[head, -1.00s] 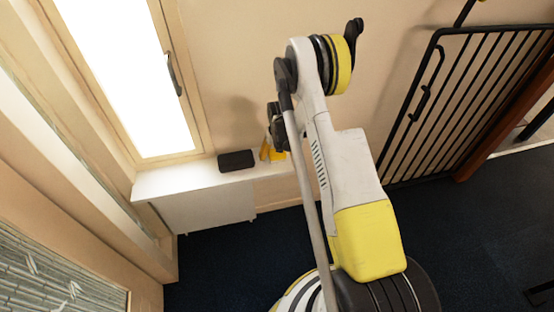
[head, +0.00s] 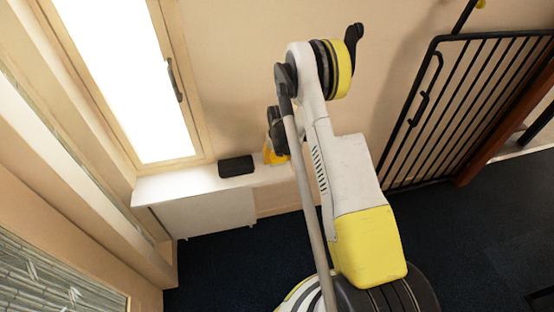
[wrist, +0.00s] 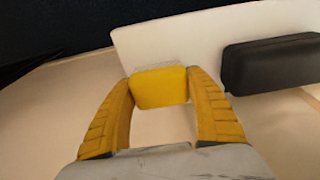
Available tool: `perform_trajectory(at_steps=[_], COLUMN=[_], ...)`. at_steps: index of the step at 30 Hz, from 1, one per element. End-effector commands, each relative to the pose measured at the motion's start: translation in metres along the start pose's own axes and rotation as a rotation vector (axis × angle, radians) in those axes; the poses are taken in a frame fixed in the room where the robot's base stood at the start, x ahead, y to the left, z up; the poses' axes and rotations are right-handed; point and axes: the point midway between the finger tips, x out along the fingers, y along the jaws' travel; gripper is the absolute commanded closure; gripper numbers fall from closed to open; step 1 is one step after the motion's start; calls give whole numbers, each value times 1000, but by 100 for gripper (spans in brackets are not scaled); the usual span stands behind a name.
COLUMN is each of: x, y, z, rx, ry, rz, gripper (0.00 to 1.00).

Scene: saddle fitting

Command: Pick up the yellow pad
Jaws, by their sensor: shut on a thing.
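The yellow pad (wrist: 160,88) is a small rounded block between the tips of my gripper (wrist: 161,92) in the wrist view. Both yellow fingers touch its sides, one on the left and one on the right. The pad is close to a white ledge (wrist: 200,30); I cannot tell whether it still touches it. In the head view my gripper (head: 275,150) is a small yellow shape at the ledge, partly hidden behind my arm. The pad cannot be told apart from the fingers there.
A black padded block (head: 236,166) lies on the white ledge (head: 165,187) beside the gripper; it also shows in the wrist view (wrist: 270,64). A window (head: 130,80) stands above the ledge. A black barred gate (head: 460,110) is at the right. Dark carpet lies below.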

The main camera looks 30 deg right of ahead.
Motion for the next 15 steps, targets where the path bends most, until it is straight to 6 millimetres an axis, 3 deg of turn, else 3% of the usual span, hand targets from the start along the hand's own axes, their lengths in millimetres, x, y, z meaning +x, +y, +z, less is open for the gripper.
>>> perform_trajectory(at_steps=[4,15], x=[-32,-84], y=[0,76], z=[-5,28], rx=[0,4], ry=[0,0], rz=[0,0], gripper=[69,69])
